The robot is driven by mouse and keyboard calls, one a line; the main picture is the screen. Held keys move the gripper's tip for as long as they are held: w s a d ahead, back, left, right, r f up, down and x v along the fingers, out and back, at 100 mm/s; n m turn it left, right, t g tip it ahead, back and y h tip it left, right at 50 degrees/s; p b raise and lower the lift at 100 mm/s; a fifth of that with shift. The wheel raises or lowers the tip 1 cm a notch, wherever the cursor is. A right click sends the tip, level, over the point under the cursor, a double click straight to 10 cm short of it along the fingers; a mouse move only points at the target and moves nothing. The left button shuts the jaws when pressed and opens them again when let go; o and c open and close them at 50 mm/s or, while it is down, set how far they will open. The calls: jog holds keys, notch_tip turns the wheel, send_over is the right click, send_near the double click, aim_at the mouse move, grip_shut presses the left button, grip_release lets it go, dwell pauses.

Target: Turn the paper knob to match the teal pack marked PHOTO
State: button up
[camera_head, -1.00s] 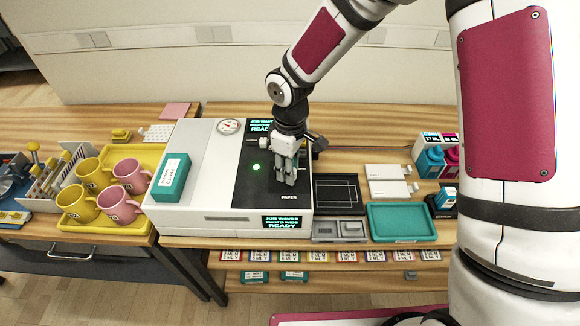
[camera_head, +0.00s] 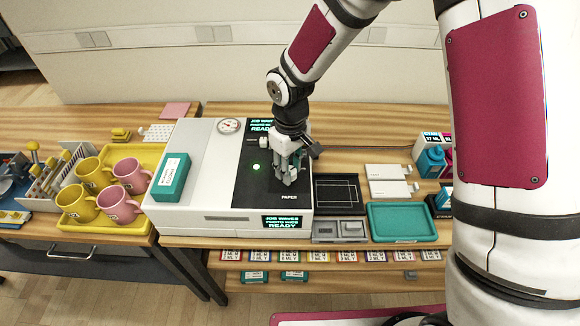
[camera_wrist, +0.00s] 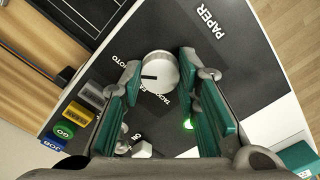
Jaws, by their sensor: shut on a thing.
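The paper knob (camera_wrist: 157,72) is a round white dial with a black pointer line, on the black panel of the press beside the printed word PAPER. The line points left in the wrist view, near a label partly hidden that reads "HOTO". A second label below the knob is partly covered. My gripper (camera_wrist: 160,66) has its teal-padded fingers on both sides of the knob, shut on it. In the head view my gripper (camera_head: 288,179) points down onto the panel and hides the knob. The teal pack (camera_head: 171,177) with a white label lies on the press's white top.
The press (camera_head: 205,185) has lit screens reading READY and a green light (camera_head: 256,167). A yellow tray with pink and yellow mugs (camera_head: 121,204) stands left. A teal tray (camera_head: 402,222) and ink bottles (camera_head: 431,161) are right.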

aim_at(291, 171)
jog(key=o, duration=1.2)
jog(key=shift+c, duration=0.2)
notch_tip(291, 171, up, 12)
jog(key=shift+d, duration=0.1)
jog(key=s+d+r+m+t, duration=0.4)
jog(key=s+d+r+m, duration=0.2)
jog(key=s+d+r, duration=0.85)
jog(key=s+d+r+m+t, duration=0.1)
jog(key=s+d+r+m, duration=0.1)
jog(key=s, duration=0.4)
jog(key=shift+d+r+m+t, duration=0.3)
jog(key=shift+d+r, duration=0.05)
jog(key=shift+d, duration=0.25)
